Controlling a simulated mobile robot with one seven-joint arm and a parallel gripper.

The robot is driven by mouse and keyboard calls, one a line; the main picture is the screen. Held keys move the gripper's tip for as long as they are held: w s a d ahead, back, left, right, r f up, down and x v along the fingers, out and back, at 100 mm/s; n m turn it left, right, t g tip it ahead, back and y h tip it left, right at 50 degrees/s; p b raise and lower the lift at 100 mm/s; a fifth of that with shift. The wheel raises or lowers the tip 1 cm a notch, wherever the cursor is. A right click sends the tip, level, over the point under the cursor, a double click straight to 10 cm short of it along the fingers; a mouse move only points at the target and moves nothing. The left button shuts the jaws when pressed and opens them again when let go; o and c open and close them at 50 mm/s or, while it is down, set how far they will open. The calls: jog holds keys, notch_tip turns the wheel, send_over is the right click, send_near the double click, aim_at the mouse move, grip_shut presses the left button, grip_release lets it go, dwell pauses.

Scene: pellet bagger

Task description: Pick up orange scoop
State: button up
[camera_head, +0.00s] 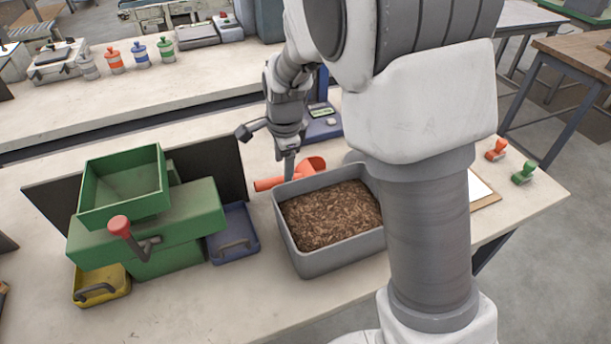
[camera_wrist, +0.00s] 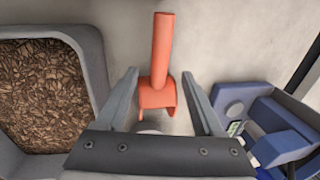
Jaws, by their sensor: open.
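The orange scoop (camera_head: 312,166) lies on the light workbench behind the grey pellet bin, its handle pointing left in the head view. My gripper (camera_head: 289,172) is above it, pointing down. In the wrist view the scoop (camera_wrist: 158,88) shows between the two fingers of my gripper (camera_wrist: 163,88), with its handle pointing up the picture. The fingers are spread apart, with a gap on each side of the scoop, and are not closed on it. Part of the scoop's bowl is hidden behind the gripper's body.
The grey bin (camera_head: 296,262) of brown pellets stands close beside the scoop. A blue scale (camera_head: 322,128) is behind it. A green machine (camera_head: 150,232) with a red-knobbed lever, a blue tray (camera_head: 236,222) and a yellow tray (camera_head: 112,292) stand left. Two stamps (camera_head: 497,150) are at right.

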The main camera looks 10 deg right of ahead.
aim_at(281, 178)
jog(key=shift+w+a+f+b, duration=0.15)
jog(key=shift+w+f, duration=0.05)
jog(key=shift+f, duration=0.95)
jog(key=shift+w+a+f+b, duration=0.1)
jog(key=shift+w+f+b, duration=0.1)
jog(key=shift+f, duration=1)
jog(key=shift+w+a+f+b, duration=0.15)
jog(key=shift+w+f, duration=0.05)
jog(key=shift+f, duration=0.95)
jog(key=shift+r, duration=0.1)
grip_shut()
